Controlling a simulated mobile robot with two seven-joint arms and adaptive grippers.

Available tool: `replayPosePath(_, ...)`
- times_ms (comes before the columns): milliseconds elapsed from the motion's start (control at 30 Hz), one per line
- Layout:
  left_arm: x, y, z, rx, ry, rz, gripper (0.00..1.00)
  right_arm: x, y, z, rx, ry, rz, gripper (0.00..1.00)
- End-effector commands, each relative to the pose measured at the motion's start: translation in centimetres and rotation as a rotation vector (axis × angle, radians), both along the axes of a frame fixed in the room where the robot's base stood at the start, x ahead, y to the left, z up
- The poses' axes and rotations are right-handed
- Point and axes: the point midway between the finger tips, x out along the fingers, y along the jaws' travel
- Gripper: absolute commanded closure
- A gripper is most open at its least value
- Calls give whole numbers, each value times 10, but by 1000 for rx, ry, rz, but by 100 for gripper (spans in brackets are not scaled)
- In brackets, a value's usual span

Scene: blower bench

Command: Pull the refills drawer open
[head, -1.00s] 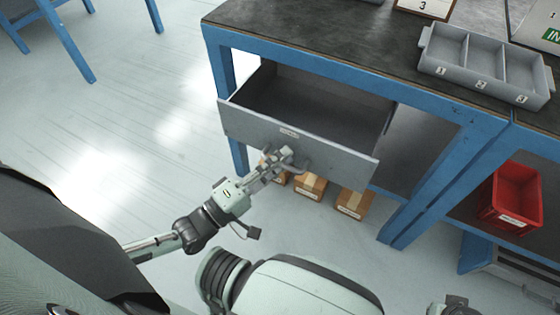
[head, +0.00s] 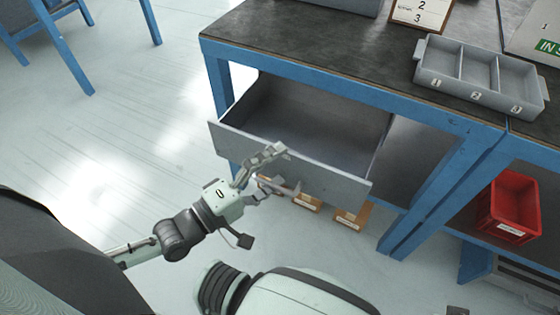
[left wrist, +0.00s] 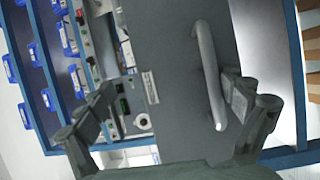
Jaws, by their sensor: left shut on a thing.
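The grey drawer (head: 325,172) stands well out from under the bench, and its inside looks empty. Its front also shows in the left wrist view (left wrist: 175,70), with a small label I cannot read. The bar handle (left wrist: 207,70) sits between the fingers of my left gripper (left wrist: 168,100), close to the right finger. My left gripper (head: 272,170) is at the drawer front in the head view, shut on the handle. The fingers look widely spaced, and the exact contact is unclear. My right gripper is not in view.
The blue-framed bench (head: 300,60) carries a grey three-part tray (head: 460,65) and a number card (head: 422,12). A red bin (head: 515,205) is on the lower shelf at right. Cardboard boxes (head: 350,217) lie below the drawer.

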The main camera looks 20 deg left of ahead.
Motion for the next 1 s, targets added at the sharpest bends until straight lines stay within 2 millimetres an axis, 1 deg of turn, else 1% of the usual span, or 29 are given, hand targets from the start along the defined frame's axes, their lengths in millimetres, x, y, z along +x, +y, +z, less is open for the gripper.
replayPosePath(33,1,2,16,-6,-37,3,30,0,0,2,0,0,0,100)
replayPosePath(533,-30,16,8,-7,-35,2,48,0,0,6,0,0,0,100)
replayPosePath(1000,-61,29,1,-9,-30,1,55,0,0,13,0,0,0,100)
